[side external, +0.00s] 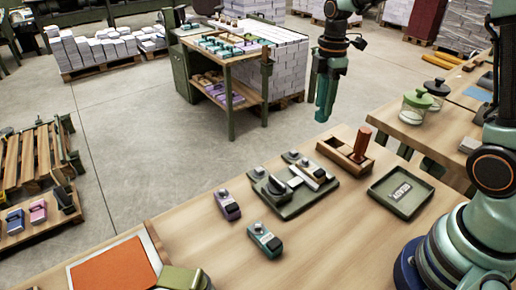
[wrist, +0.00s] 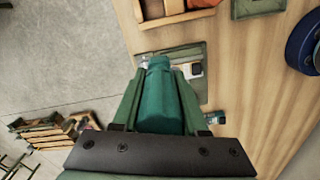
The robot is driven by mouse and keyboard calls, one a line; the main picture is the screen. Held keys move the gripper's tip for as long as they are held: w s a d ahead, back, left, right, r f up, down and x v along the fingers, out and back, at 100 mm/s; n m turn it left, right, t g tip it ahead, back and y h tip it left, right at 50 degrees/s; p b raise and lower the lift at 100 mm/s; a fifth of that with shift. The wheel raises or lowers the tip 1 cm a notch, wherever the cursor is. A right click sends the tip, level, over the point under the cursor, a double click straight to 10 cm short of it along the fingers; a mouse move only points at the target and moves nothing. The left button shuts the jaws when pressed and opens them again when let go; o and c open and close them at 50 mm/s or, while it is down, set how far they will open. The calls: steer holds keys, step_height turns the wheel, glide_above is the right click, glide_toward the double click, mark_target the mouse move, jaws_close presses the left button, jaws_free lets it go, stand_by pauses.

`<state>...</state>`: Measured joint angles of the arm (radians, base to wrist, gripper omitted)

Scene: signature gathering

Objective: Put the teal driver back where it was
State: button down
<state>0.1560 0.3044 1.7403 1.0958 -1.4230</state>
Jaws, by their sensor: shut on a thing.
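My gripper (side external: 325,108) is raised above the floor beyond the table's far edge, pointing down. In the wrist view its green fingers are shut on the teal driver (wrist: 160,95), a smooth teal body showing between them. In the side view, I cannot clearly separate driver from fingers. On the table, a teal device (side external: 264,240) with a dark knob lies near the front, and a purple device (side external: 229,204) lies to its left. Behind them a dark green tray (side external: 318,202) holds grey and black devices. The teal device on the table also shows in the wrist view (wrist: 214,117).
A wooden box (side external: 345,155) with an upright red-brown handle stands behind the tray. A flat green tray (side external: 414,207) with a label sits at the right. An orange pad (side external: 112,268) lies at front left. The table's front middle is mostly clear.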

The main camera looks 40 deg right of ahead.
steer(key=d+r, duration=0.6)
steer(key=d, duration=0.2)
step_height(320, 180, down, 19)
steer(key=shift+s+f, duration=0.15)
steer(key=shift+f, duration=0.15)
steer(key=shift+c, duration=2.2)
jaws_free()
